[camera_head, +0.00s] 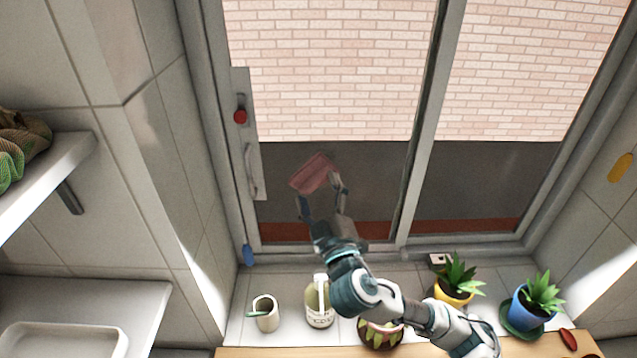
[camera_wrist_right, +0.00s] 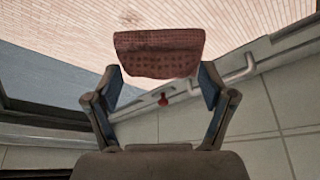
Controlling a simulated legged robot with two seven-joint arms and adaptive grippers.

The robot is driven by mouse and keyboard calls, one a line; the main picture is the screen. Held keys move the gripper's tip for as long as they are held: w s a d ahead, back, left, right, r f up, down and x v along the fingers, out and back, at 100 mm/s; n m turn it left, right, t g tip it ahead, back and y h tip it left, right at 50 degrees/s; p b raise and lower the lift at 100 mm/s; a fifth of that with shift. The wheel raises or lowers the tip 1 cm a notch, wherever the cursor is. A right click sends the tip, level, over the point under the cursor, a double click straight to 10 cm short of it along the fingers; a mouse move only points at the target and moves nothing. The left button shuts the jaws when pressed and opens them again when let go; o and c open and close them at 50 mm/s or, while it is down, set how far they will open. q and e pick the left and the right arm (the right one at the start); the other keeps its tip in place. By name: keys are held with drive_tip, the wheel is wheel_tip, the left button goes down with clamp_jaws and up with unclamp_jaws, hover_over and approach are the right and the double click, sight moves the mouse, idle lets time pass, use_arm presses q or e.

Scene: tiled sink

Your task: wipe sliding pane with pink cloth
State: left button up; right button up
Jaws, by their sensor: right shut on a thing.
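The pink cloth (camera_head: 314,173) is in my right gripper (camera_head: 320,190), in front of the lower left part of the sliding pane (camera_head: 330,70). In the right wrist view the cloth (camera_wrist_right: 158,53) spans between the two fingertips of the gripper (camera_wrist_right: 160,75), a folded pad. I cannot tell whether the cloth touches the glass. The pane has a grey frame, a white handle (camera_head: 252,172) and a red knob (camera_head: 240,116) on its left side. My left gripper is not in view.
On the sill below stand a cup (camera_head: 265,314), a soap bottle (camera_head: 319,302), a yellow-potted plant (camera_head: 455,285) and a blue-potted plant (camera_head: 533,303). My right arm passes above another pot (camera_head: 380,336). A shelf (camera_head: 45,180) and a sink basin (camera_head: 62,340) are at left.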

drive_tip(key=shift+s, duration=0.95)
drive_tip(key=shift+s+d, duration=0.1)
drive_tip(key=shift+s, duration=0.05)
drive_tip(key=s, duration=0.3)
drive_tip(key=shift+w+p, duration=0.15)
drive_tip(key=shift+p, duration=0.15)
drive_tip(key=w, duration=0.3)
drive_tip(key=w+r+p, duration=0.1)
drive_tip(key=w, duration=0.2)
drive_tip(key=shift+w+r, duration=0.15)
drive_tip(key=shift+r, duration=0.05)
drive_tip(key=shift+w, duration=0.2)
